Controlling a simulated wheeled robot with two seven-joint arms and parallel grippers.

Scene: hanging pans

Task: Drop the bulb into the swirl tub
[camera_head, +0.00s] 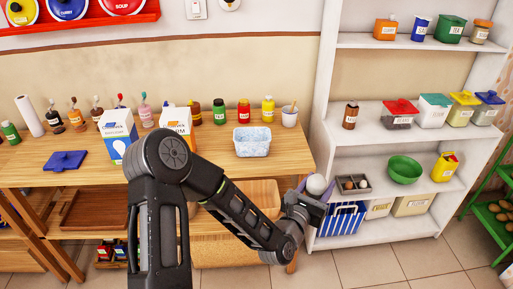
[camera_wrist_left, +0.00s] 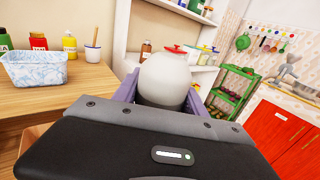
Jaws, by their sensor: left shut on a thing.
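My left gripper (camera_head: 314,190) is shut on the bulb (camera_head: 317,184), a pale, rounded thing held beyond the table's right edge, in front of the shelf unit. In the left wrist view the bulb (camera_wrist_left: 165,78) stands up between the two lavender fingers; its lower part is hidden by the gripper body. The swirl tub (camera_head: 251,142), an open rectangular tub with a blue and white pattern, stands on the table toward its right end. The tub (camera_wrist_left: 35,69) also shows at the left of the left wrist view, apart from the gripper. My right gripper is not in view.
A white mug with a stick (camera_head: 289,117) stands right of the tub, and several bottles line the table's back. The white shelf unit (camera_head: 322,80) rises at the right. A divided tray (camera_head: 353,184) and green bowl (camera_head: 404,170) sit on its shelf near the gripper.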

